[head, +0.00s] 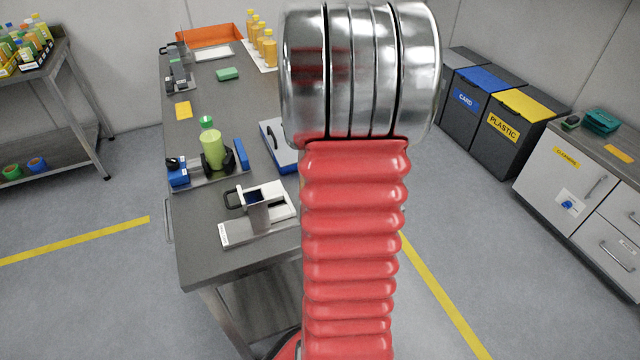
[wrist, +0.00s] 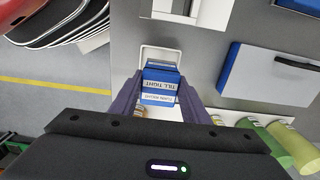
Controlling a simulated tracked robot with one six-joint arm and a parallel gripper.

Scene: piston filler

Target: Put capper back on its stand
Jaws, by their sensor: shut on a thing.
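In the wrist view my gripper (wrist: 159,92) is shut on the capper (wrist: 160,86), a blue block with white labels, one reading "TILL TIGHT". The two purple fingers stand on either side of it. A pale square frame (wrist: 147,53) shows just beyond the capper; I cannot tell whether they touch. In the head view a steel holder (head: 259,218) with a base plate and upright sleeve stands near the bench's front; I cannot tell for sure that it is the capper's stand. My red arm covers the middle of the head view, and my gripper does not show there.
A green bottle (head: 213,152) stands in a fixture with blue parts on the bench (head: 205,245). A blue case with a grey lid (head: 278,146) lies behind the holder, partly behind my arm. Orange bottles (head: 267,48) stand at the back. The bench's front left is clear.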

